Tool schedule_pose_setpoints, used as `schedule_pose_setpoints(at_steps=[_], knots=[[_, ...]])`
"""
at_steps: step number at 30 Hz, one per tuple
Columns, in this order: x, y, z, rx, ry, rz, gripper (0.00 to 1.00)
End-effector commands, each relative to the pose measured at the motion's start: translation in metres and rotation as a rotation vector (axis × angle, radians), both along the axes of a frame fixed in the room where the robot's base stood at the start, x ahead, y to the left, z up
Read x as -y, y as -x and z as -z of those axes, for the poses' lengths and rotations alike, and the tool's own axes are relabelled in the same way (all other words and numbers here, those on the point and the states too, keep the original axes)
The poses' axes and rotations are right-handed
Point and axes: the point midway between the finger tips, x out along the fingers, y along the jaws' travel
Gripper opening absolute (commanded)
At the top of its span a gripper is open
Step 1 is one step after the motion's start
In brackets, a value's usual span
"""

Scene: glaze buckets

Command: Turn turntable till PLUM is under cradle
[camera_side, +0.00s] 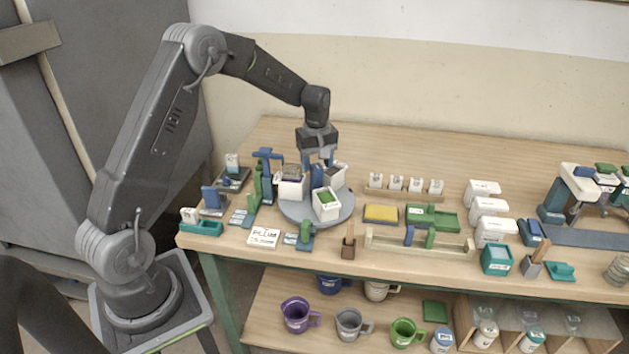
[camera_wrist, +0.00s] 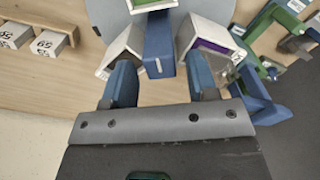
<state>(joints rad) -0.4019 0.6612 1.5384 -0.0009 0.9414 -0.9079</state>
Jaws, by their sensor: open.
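The grey round turntable (camera_side: 300,213) stands at the left of the bench with white buckets around a blue upright post (camera_side: 317,178). One bucket with purple inside (camera_side: 290,188) is at the left, beside the blue cradle stand (camera_side: 265,165); a greyish jar-like piece (camera_side: 291,171) shows over it. A bucket with green inside (camera_side: 326,210) is at the front; another (camera_side: 339,178) is at the right rear, partly hidden. My gripper (camera_wrist: 159,68) is open, with the blue post (camera_wrist: 158,45) between its fingers, no clear contact. The purple bucket (camera_wrist: 208,42) is at right in the wrist view.
A lettered card (camera_side: 264,237) lies in front of the turntable; its wording is blurred. Green and blue holders crowd the left side. A yellow block (camera_side: 380,214) and a rack of small white tags (camera_side: 405,187) stand to the right. The bench's back is clear.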

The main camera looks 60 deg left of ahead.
Motion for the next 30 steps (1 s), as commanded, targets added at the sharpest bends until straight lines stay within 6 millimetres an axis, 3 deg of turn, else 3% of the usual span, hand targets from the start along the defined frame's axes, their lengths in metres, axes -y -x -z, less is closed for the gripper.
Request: schedule_pose_setpoints(at_steps=[13, 26, 30], knots=[[0.0, 0.0, -0.051, 0.001, -0.001, 0.0, 0.53], [0.001, 0.001, -0.059, 0.001, -0.001, 0.003, 0.53], [0.015, 0.008, -0.077, 0.026, -0.012, 0.066, 0.53]])
